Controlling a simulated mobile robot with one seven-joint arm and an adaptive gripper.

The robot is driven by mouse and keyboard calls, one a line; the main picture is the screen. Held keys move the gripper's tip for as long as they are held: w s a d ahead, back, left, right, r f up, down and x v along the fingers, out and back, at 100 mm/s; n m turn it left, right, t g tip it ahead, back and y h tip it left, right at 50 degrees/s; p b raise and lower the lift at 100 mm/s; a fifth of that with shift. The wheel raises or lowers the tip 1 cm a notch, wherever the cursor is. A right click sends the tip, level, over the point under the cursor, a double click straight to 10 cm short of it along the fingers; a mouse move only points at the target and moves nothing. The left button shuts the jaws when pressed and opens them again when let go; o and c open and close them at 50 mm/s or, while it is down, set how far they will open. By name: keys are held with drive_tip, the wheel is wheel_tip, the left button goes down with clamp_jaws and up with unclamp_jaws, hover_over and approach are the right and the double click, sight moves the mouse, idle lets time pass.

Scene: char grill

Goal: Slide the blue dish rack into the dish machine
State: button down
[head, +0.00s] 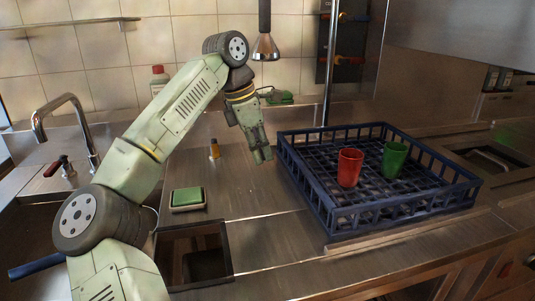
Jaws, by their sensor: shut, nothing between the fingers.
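The blue dish rack (330,219) sits on the steel counter, right of centre in the head view. A red cup (349,168) and a green cup (395,159) stand upright inside it. My gripper (263,156) points down just left of the rack's left rear corner. It is shut and empty, and appears apart from the rack. A raised steel hood (450,30) is at the upper right, above and behind the rack; I cannot tell for sure that it is the dish machine.
A green sponge (188,196) in a holder lies left of the rack, behind a square opening (225,250) in the counter. A tap (80,125) and sink are at far left. A vertical pole (331,60) rises behind the rack. Counter between sponge and rack is clear.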

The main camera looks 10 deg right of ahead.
sight(290, 188)
drive_tip(key=p+x, duration=0.1)
drive_tip(key=x, duration=0.6)
drive_tip(key=shift+d+f, duration=0.1)
drive_tip(key=shift+f, duration=0.15)
drive_tip(key=shift+d+f+p, duration=0.2)
drive_tip(key=shift+d+p, duration=0.3)
drive_tip(key=shift+d, duration=0.55)
drive_tip(key=shift+d+f+p, duration=0.15)
drive_tip(key=shift+d+p, duration=0.3)
drive_tip(key=shift+d, duration=0.6)
